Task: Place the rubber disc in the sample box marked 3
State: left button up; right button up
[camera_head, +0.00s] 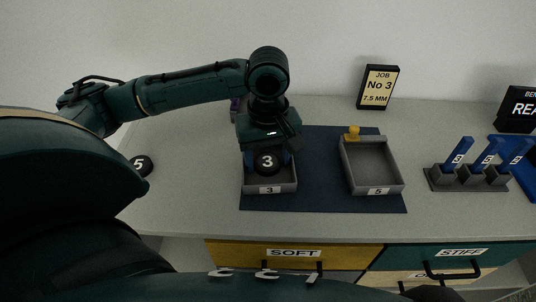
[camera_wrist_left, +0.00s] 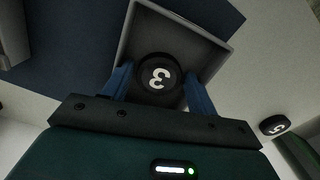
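The sample box marked 3 (camera_head: 270,190) is a grey open tray at the left of the dark blue mat; its rim also shows in the left wrist view (camera_wrist_left: 222,45). A round black disc marked 3 (camera_head: 266,162) is over or inside this box, and I cannot tell whether it touches the floor. My left gripper (camera_head: 267,160) points down there, its blue fingers against both sides of the disc. In the left wrist view the disc (camera_wrist_left: 159,78) sits between the fingertips, inside the box's outline. My right gripper is not in view.
A grey box marked 5 (camera_head: 379,191) with a yellow piece on its back rim stands right on the mat (camera_head: 320,190). A black disc marked 5 (camera_head: 141,165) lies left. A rack with blue tools (camera_head: 466,182) stands right.

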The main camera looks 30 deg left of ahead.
aim_at(268, 163)
pick_arm(q)
jog(key=shift+r, duration=0.1)
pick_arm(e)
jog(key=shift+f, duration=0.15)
pick_arm(q)
notch_tip(268, 163, up, 12)
jog(key=p, duration=0.2)
jog(key=shift+p, duration=0.35)
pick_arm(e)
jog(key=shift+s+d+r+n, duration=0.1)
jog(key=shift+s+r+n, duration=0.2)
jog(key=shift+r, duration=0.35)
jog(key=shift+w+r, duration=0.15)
pick_arm(q)
jog(key=shift+s, duration=0.1)
